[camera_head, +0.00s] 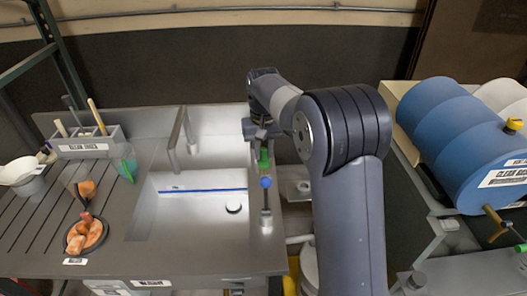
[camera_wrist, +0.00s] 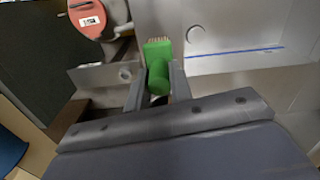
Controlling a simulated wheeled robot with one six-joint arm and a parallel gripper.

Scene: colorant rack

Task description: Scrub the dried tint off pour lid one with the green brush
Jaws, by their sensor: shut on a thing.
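My gripper (camera_wrist: 153,88) is shut on the green brush (camera_wrist: 158,62), with the brush's tan bristles facing away from the jaws. In the head view the green brush (camera_head: 264,158) shows at my gripper (camera_head: 262,138), over the right rim of the sink. A round red-orange lid-like disc (camera_wrist: 88,18) with a white label is at the upper left of the wrist view, apart from the brush. Its label is too small to read, so I cannot tell whether it is pour lid one. My arm hides that area in the head view.
A grey caddy (camera_head: 85,145) and a dark dish (camera_head: 97,238) with orange pieces are left. Blue drums (camera_head: 450,130) are right.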

